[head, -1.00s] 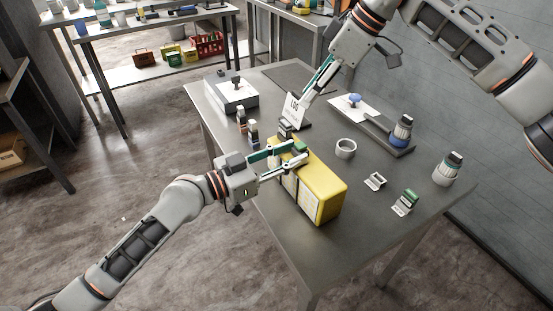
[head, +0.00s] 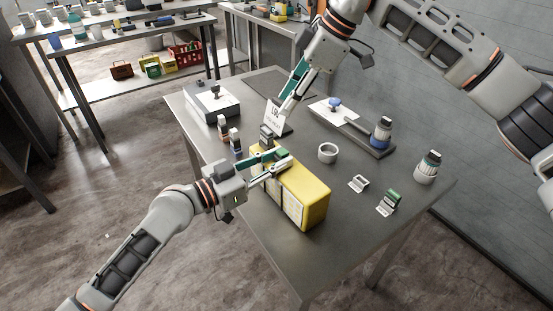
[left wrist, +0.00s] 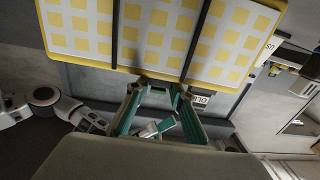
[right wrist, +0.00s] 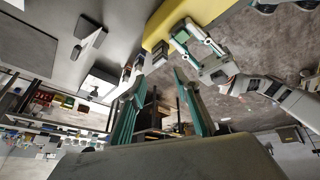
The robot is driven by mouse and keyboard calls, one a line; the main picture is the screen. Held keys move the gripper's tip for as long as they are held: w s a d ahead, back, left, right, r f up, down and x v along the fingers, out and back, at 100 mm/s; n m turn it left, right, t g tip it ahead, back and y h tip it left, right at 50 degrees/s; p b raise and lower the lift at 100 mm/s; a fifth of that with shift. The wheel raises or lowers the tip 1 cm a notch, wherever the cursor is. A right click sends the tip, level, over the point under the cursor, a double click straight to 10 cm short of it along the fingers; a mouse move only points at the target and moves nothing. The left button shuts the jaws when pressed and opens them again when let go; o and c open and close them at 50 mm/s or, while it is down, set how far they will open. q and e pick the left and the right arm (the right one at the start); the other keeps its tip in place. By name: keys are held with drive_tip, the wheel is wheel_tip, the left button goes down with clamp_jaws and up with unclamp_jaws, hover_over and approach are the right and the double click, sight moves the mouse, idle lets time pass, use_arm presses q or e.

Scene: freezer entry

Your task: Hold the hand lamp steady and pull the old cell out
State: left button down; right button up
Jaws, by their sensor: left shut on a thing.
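The hand lamp appears to be the yellow box-shaped body (head: 312,208) on the steel table. Its pale panels with yellow squares fill the top of the left wrist view (left wrist: 150,30). My left gripper (head: 284,165) is shut on its far left end. A grey block (head: 267,133) stands at that end; I cannot tell whether it is the old cell. My right gripper (head: 277,116) hangs just above that block. In the right wrist view my right gripper (right wrist: 158,80) has its fingers apart, with nothing clearly between them. A label reading OLD (left wrist: 199,98) shows beyond my left fingers.
Two dark-topped cells (head: 235,143) stand left of the lamp. A white ring (head: 328,153), a small holder (head: 358,184), a green-topped piece (head: 392,196) and a jar (head: 426,168) are on the right. A white card (head: 274,115) stands behind my right gripper. The table's near right is clear.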

sight(267, 131)
drive_tip(key=a+f+n+h, duration=0.1)
drive_tip(key=f+n, duration=0.2)
drive_tip(key=n, duration=0.5)
drive_tip(key=a+f+n+t, duration=0.1)
drive_tip(key=f+n, duration=0.3)
drive_tip(key=n, duration=0.4)
drive_tip(key=w+a+f+n+t+h, duration=0.1)
drive_tip(key=a+f+n, duration=0.2)
drive_tip(key=n, duration=0.6)
drive_tip(key=shift+a+f+h, duration=0.15)
drive_tip(key=shift+f+h, duration=0.15)
clamp_jaws()
